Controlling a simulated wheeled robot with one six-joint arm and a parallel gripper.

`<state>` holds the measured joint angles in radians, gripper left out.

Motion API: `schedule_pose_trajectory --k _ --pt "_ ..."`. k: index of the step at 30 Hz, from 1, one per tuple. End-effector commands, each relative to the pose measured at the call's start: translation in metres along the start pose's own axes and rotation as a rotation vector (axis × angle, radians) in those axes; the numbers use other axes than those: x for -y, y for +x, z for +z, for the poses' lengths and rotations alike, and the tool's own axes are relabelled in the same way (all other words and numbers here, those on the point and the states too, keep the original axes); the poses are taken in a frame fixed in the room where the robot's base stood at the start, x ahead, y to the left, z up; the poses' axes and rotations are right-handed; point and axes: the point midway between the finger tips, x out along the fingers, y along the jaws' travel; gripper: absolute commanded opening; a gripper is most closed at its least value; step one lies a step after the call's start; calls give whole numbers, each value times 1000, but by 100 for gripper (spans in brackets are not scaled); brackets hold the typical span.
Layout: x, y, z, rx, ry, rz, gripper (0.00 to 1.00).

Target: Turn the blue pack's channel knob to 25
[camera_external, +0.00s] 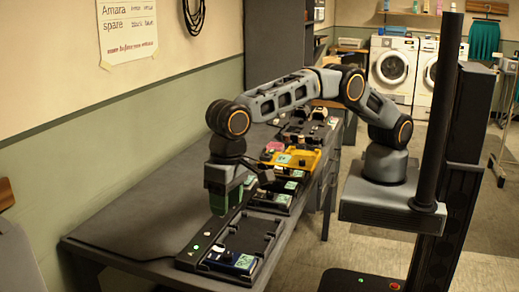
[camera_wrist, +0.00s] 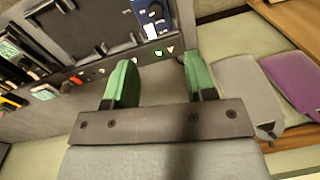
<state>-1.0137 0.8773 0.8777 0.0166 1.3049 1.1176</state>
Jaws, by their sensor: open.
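The blue pack (camera_external: 232,262) sits at the near end of the table's charging rack, with a green display on its top. It shows partly in the wrist view (camera_wrist: 152,18), cut off by the top edge. The channel knob and its number are too small to read. My gripper (camera_external: 222,208) hangs over the left part of the table, above and beyond the blue pack. In the wrist view its two green fingers (camera_wrist: 158,68) are apart with nothing between them. They are clear of the blue pack.
The dark rack (camera_external: 245,240) has an empty bay beside the blue pack. A yellow pack (camera_external: 300,160) and several dark packs stand further along the table (camera_external: 130,225). A purple cloth (camera_wrist: 292,82) and a grey cloth lie at the right in the wrist view.

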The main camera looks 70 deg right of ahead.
Motion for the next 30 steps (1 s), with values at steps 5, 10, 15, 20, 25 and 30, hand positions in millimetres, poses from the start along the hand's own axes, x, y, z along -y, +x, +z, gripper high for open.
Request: schedule_pose_trajectory --k 5,10,15,20,25,30 --pt "-3 -4 1 9 151 20 50" --pt "-4 10 1 9 188 22 50" --pt "-5 40 2 10 187 24 50" --pt "-6 71 2 9 186 24 50" --pt "-6 100 2 9 185 23 50" --pt "-6 120 2 9 185 21 50"
